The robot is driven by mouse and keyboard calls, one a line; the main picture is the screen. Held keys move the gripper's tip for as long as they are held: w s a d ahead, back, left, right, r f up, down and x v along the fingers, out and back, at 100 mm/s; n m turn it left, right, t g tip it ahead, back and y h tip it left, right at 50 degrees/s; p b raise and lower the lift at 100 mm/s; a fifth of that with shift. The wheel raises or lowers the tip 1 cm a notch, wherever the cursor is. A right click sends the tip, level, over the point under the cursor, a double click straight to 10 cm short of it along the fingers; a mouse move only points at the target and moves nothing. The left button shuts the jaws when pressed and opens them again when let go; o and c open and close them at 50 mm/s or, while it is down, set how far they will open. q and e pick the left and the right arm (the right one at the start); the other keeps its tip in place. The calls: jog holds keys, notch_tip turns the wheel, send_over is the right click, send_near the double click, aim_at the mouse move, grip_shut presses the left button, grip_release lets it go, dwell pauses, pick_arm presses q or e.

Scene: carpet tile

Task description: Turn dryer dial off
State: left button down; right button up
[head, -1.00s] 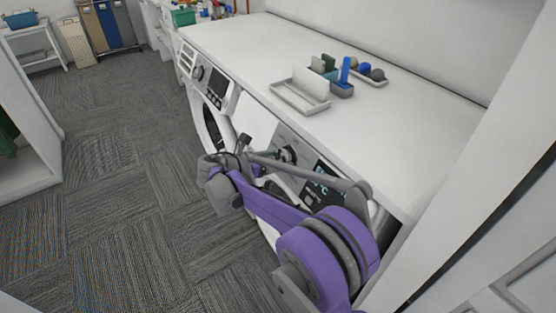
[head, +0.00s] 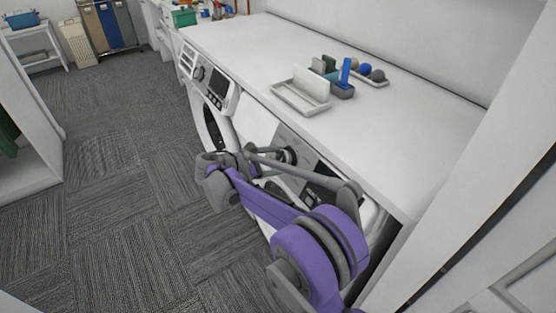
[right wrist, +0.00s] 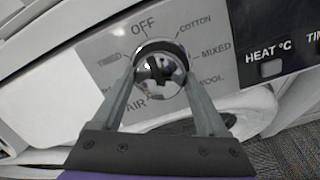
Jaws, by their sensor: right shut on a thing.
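The dryer dial (right wrist: 160,72) is a round, shiny metal knob on the grey front panel in the right wrist view. Labels around it read OFF at the top, then COTTON, MIXED and WOOL on the right, AIR below and TIMED on the left. My right gripper (right wrist: 160,86) has one finger on each side of the dial and is shut on it. Which label the dial points to cannot be told. In the head view the dial (head: 290,155) shows beyond my purple right arm, which partly covers the dryer's panel. My left gripper is not in view.
A white counter (head: 400,145) runs above the machines, with a white tray (head: 300,101) and small containers on it. A second machine's control panel (head: 211,84) stands further left. The carpet floor (head: 110,200) on the left is clear.

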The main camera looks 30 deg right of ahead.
dwell(0.3)
jog(key=o, duration=1.3)
jog(key=shift+c, duration=0.2)
jog(key=shift+a, duration=0.1)
jog(key=v, duration=1)
jog(key=shift+a+r, duration=0.15)
jog(key=shift+a, duration=0.15)
